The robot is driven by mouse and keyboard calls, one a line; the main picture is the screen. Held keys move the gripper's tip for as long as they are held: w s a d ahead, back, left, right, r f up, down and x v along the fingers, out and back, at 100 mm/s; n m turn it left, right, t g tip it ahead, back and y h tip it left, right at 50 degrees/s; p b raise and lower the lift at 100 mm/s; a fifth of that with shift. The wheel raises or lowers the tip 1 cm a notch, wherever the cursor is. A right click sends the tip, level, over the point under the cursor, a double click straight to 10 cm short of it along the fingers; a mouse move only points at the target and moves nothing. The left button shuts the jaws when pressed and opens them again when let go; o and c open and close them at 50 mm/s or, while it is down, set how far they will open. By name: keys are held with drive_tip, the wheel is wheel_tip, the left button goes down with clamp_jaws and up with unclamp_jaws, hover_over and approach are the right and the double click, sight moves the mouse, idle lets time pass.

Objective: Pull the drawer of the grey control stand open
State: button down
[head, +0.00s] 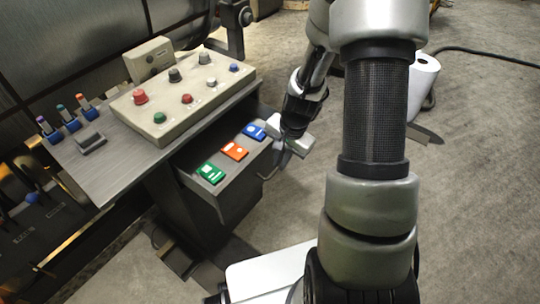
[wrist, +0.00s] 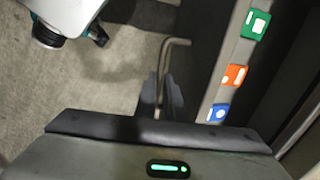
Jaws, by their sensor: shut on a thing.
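The grey control stand (head: 125,165) is at the left in the head view. Its drawer (head: 232,188) stands out from under the stand's top, with green, orange and blue tags along its upper side. The drawer's dark front also shows in the wrist view (wrist: 208,45). A thin bent metal handle (wrist: 176,41) is on that front; a bit of it shows in the head view (head: 268,176). My gripper (head: 283,156) is at the drawer front, its fingers (wrist: 160,95) shut around the handle. The grasped part is mostly hidden by the fingers.
A sloped button panel (head: 185,97) sits on the stand, with several small levers (head: 68,118) to its left. A white roll (head: 422,80) and black cable (head: 490,55) are on the floor at right. The floor before the drawer is partly hidden by my arm.

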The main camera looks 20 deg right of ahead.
drive_tip(key=shift+s+d+b, duration=0.2)
drive_tip(key=shift+s+d, duration=0.5)
drive_tip(key=shift+s, duration=0.25)
drive_tip(key=shift+s+d+b, duration=0.15)
drive_tip(key=shift+s+d, duration=0.5)
drive_tip(key=shift+s, duration=0.25)
drive_tip(key=c, duration=1.8)
unclamp_jaws()
drive_tip(key=shift+c, duration=0.2)
wheel_tip(320, 180, up, 17)
drive_tip(key=s+d+p, duration=0.2)
drive_tip(key=p, duration=0.2)
drive_tip(key=shift+s, duration=0.3)
drive_tip(key=shift+a+r, duration=0.1)
drive_tip(key=shift+r, duration=0.05)
